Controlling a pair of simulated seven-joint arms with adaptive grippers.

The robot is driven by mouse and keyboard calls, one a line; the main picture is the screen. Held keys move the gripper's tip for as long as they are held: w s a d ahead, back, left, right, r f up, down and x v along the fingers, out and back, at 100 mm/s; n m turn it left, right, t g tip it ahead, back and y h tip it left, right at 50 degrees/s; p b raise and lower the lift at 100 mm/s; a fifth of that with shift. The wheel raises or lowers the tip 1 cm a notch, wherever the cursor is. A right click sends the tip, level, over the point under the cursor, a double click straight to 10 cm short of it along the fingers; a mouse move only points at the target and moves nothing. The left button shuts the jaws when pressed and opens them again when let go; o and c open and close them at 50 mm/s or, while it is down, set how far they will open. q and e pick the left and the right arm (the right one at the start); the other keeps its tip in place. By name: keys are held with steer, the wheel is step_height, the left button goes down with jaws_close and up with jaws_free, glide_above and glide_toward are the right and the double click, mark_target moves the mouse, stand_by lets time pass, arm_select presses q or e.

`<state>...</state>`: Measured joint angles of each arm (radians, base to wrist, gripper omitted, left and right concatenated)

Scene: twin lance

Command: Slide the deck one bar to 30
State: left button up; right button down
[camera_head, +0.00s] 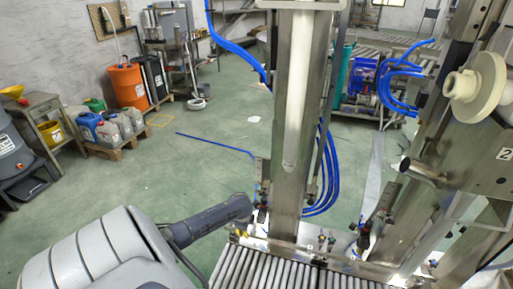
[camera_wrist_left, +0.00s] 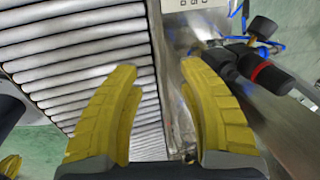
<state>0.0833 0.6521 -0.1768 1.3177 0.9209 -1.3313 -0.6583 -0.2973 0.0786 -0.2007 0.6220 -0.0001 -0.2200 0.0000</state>
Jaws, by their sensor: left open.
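My left arm comes in from the lower left of the head view, and its dark end reaches the foot of the central metal column (camera_head: 291,120). In the left wrist view my left gripper (camera_wrist_left: 160,78) is open, its two yellow fingers apart. A metal side plate (camera_wrist_left: 178,92) and roller ends show between and beyond the fingers, with nothing gripped. A pale round bar (camera_head: 294,95) runs down the front of the column. I cannot make out a scale or the number 30, nor tell which part is the deck one bar. My right gripper is out of view.
Grey rollers (camera_head: 285,268) lie below the column. The machine at the right carries a plate marked 2 (camera_head: 504,154) and a cream round fitting (camera_head: 476,87). Black and red fittings (camera_wrist_left: 262,75) with blue hoses stand right of the fingers. Open green floor (camera_head: 170,165) lies left.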

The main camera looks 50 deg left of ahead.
arm_select(q)
steer(key=shift+x, duration=3.95)
